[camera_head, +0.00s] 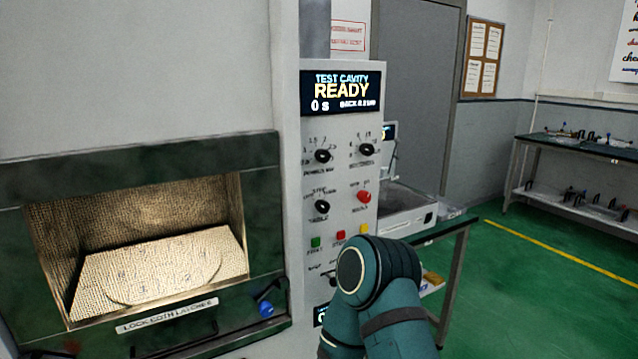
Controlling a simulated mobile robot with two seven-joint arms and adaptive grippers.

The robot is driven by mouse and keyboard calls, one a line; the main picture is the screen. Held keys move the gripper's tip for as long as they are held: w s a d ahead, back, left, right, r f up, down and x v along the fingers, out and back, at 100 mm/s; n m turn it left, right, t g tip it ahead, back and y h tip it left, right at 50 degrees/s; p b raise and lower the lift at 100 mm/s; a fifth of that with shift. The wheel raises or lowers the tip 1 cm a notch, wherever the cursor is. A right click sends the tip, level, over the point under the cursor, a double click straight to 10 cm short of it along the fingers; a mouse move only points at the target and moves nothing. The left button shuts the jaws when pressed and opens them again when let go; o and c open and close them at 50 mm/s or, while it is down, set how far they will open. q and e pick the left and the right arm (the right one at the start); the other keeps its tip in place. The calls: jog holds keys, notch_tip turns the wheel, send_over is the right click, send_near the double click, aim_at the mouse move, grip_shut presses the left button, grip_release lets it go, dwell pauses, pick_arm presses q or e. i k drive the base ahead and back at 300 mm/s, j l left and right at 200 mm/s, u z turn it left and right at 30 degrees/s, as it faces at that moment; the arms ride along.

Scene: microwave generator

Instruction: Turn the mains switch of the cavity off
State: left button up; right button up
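The test cavity (150,235) stands at the left with its lit, empty chamber behind a dark green frame. Its control panel (340,130) is upright to the right. A red knob (364,197) sits at the panel's right, with a small label below that seems to read MAINS; its exact setting is too small to tell. Black knobs (322,156) sit above and beside it. The display (341,92) reads TEST CAVITY, READY, 0 s. A teal arm of mine covers the panel's lower right. Neither gripper shows.
Green (315,242), red and yellow buttons sit below the knobs. A blue latch knob (266,308) is at the cavity's lower right. A bench with a pale device (408,215) stands right of the panel. Green floor (520,290) is clear at the right.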

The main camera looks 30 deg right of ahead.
aim_at(365, 197)
jog(key=z, duration=1.25)
